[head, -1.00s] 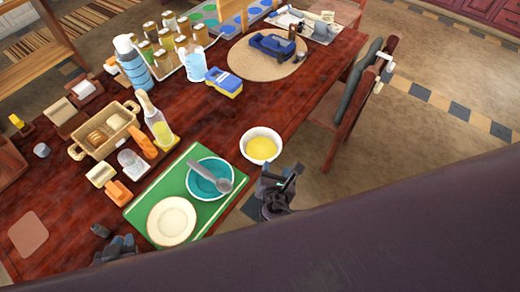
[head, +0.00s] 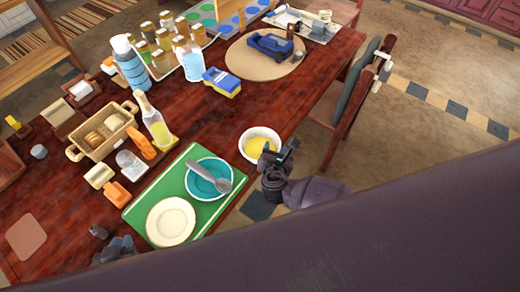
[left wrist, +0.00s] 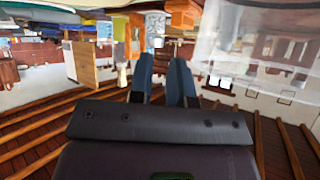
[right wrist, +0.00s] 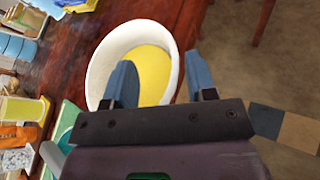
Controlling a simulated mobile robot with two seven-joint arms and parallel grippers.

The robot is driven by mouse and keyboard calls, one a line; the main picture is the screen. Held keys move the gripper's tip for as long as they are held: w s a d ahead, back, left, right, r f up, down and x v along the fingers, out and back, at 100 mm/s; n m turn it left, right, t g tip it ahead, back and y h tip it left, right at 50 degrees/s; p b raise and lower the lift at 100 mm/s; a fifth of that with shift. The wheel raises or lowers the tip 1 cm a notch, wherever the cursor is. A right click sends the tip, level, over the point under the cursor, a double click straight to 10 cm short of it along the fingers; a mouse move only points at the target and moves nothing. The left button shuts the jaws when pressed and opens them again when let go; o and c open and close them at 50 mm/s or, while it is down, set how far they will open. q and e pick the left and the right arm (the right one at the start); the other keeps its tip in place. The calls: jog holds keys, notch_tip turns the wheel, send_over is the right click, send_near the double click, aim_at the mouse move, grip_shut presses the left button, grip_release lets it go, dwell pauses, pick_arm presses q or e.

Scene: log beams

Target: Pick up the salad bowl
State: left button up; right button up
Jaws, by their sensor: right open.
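The salad bowl (head: 259,144) is a white bowl with a yellow inside, near the table's right edge. My right gripper (head: 276,156) is at its near right side in the head view and covers part of it. In the right wrist view the bowl (right wrist: 100,72) lies just beyond the open fingers (right wrist: 160,78). One finger overlaps the bowl's inside and the other appears outside the rim; contact cannot be told. My left gripper (head: 122,248) is low at the table's near edge, empty, with a narrow gap between its fingers (left wrist: 161,78).
A sponge (head: 222,82) and bottles stand further back. A chair (head: 350,110) is at the right. Bare table lies behind the salad bowl.

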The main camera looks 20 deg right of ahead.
jog(key=shift+c, duration=0.3)
grip_shut()
dwell(0.4)
